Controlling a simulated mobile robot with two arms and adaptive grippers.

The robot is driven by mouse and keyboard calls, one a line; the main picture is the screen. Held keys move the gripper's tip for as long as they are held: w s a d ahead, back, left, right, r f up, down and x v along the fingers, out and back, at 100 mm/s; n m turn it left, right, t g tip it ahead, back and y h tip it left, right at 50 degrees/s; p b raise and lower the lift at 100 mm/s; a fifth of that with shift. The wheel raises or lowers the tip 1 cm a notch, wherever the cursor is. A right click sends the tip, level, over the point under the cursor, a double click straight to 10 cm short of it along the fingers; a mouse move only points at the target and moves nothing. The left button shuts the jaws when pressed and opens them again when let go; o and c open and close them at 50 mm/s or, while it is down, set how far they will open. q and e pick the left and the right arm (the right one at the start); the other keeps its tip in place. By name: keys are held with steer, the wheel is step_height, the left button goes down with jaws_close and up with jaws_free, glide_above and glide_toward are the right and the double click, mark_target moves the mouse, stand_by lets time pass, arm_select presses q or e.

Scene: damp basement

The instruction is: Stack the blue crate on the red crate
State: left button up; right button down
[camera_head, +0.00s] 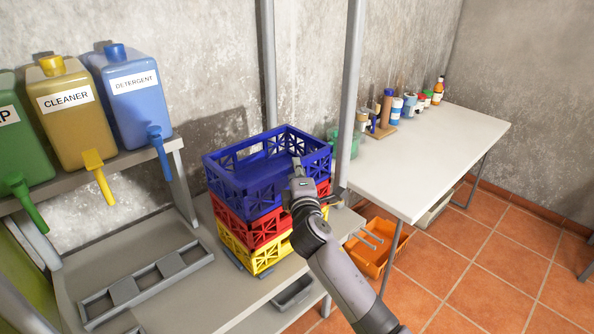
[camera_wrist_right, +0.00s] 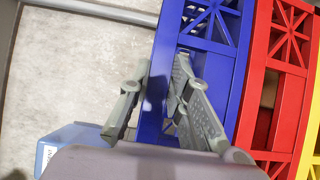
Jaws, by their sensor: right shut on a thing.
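The blue crate (camera_head: 252,184) sits on top of the red crate (camera_head: 262,228), which stands on a yellow crate (camera_head: 262,254) on the shelf. The blue crate looks level and roughly lined up with the red one. My right gripper (camera_head: 298,170) is shut on the front right wall of the blue crate. In the right wrist view, the fingers of my right gripper (camera_wrist_right: 160,90) straddle the wall of the blue crate (camera_wrist_right: 208,75), with the red crate (camera_wrist_right: 275,80) right beside it. My left gripper is in neither view.
Cleaner (camera_head: 72,112) and detergent (camera_head: 134,95) containers stand on a raised shelf at the left. A grey divided rack (camera_head: 145,285) lies on the lower shelf. A white table (camera_head: 425,160) with bottles stands right, an orange bin (camera_head: 372,262) below. Metal posts (camera_head: 350,90) rise near the crates.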

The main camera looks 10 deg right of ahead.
steer(key=c, duration=1.4)
jaws_free()
steer(key=shift+r, duration=0.1)
steer(key=s, duration=1.2)
steer(key=s+d+f+m+g, duration=0.2)
steer(key=f, duration=1)
steer(key=s+d+f+m+g, duration=0.1)
steer(key=s+f+g, duration=0.15)
steer(key=f, duration=0.95)
steer(key=s+d+f+m+g, duration=0.2)
steer(key=f+g, duration=0.1)
steer(key=f, duration=0.8)
steer(key=s+d+f+m+g, duration=0.2)
steer(key=s+d+f, duration=0.1)
steer(key=s+f, duration=0.55)
steer(key=s+d+f+m+g, duration=0.2)
steer(key=s+f, duration=0.6)
steer(key=f, duration=0.2)
steer(key=s+d+f+m+g, duration=0.1)
steer(key=s+f, duration=0.3)
steer(key=s, duration=0.6)
steer(key=s+d+f+m+g, duration=0.2)
steer(key=s+d+f+m, duration=0.1)
steer(key=s, duration=0.7)
steer(key=s+d+f+m+g, duration=0.2)
steer(key=s+f, duration=0.3)
steer(key=s, duration=0.5)
steer(key=shift+d+m+g, duration=0.25)
steer(key=shift+d+m, duration=0.1)
steer(key=shift+m, duration=0.05)
